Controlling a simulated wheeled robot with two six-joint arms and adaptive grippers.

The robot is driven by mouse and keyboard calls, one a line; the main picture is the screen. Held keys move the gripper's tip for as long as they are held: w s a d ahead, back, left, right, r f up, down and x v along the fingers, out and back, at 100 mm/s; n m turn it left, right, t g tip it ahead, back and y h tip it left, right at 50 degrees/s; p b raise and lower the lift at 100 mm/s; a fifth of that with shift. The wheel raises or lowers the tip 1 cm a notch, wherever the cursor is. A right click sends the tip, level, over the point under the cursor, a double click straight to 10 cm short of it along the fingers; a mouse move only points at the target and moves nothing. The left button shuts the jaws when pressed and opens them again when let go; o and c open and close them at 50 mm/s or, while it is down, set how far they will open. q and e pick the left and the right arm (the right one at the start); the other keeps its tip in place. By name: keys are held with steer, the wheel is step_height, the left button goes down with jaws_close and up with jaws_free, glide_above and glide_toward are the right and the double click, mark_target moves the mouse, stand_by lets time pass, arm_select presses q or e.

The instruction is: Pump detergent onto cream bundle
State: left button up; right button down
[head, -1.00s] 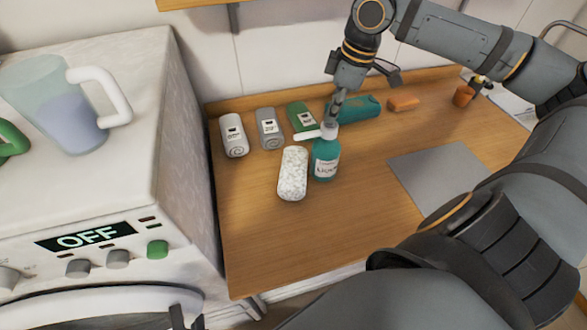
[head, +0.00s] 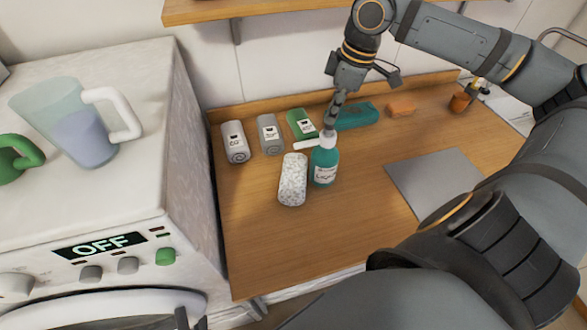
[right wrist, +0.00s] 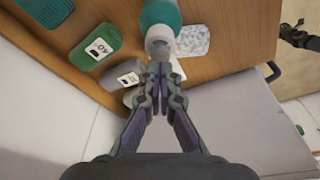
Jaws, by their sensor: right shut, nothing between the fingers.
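A teal pump bottle (head: 325,166) with a white pump head stands upright on the wooden counter (head: 260,240). Its white nozzle (head: 306,144) points left, over the far end of the speckled cream bundle (head: 292,180), which lies just left of the bottle. My right gripper (head: 332,122) is shut and empty, pointing down with its fingertips at the top of the pump head. In the right wrist view, the closed fingers (right wrist: 157,72) meet at the white pump head (right wrist: 158,40), and the cream bundle (right wrist: 193,41) is partly seen beside it.
Grey rolls (head: 235,142) (head: 269,134), a green roll (head: 301,124) and a teal roll (head: 357,116) lie behind. A grey mat (head: 435,180) lies right. A washer with a jug (head: 90,140) stands left.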

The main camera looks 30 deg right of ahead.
steer(key=shift+f, duration=0.15)
steer(key=shift+f+b, duration=1.35)
steer(key=shift+b, duration=0.1)
steer(key=shift+r, duration=0.1)
steer(key=shift+r+p, duration=1.45)
steer(key=shift+p, duration=0.1)
steer(key=shift+f, duration=0.15)
steer(key=shift+f+b, duration=1.35)
steer(key=shift+b, duration=0.05)
steer(key=shift+r, duration=0.15)
steer(key=shift+r+p, duration=1.35)
steer(key=shift+p, duration=0.1)
